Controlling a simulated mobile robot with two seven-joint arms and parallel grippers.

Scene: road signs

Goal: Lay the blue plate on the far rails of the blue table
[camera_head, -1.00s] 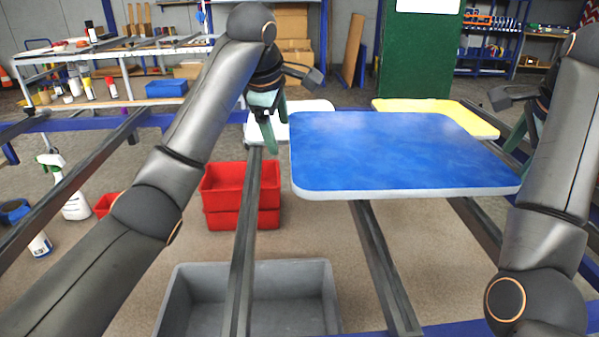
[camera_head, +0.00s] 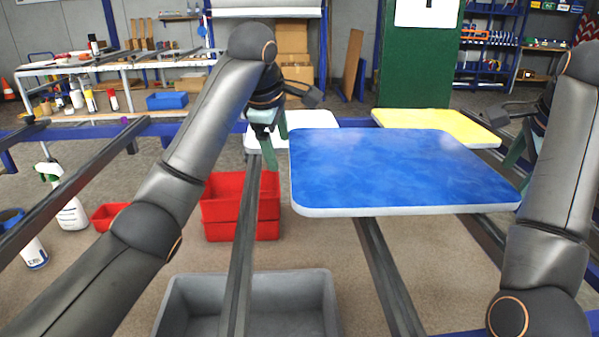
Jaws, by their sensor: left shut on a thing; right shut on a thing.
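The blue plate (camera_head: 395,170) is a large rounded rectangle with a pale edge, held level above the dark rails (camera_head: 385,275) of the blue table. My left gripper (camera_head: 275,150) is at its left edge and shut on it. My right gripper (camera_head: 515,155) is at its right edge and shut on it; its fingertips are partly hidden by the arm. The blue table's far beam (camera_head: 110,132) runs behind. A white plate (camera_head: 310,119) and a yellow plate (camera_head: 435,122) lie at the far side, just beyond the blue plate, which overlaps them in view.
Red crates (camera_head: 240,208) and a grey bin (camera_head: 250,295) are below the rails. A spray bottle (camera_head: 70,210) stands at the left. A workbench (camera_head: 130,65) with bottles, cardboard boxes (camera_head: 293,50) and a green panel (camera_head: 415,60) are at the back.

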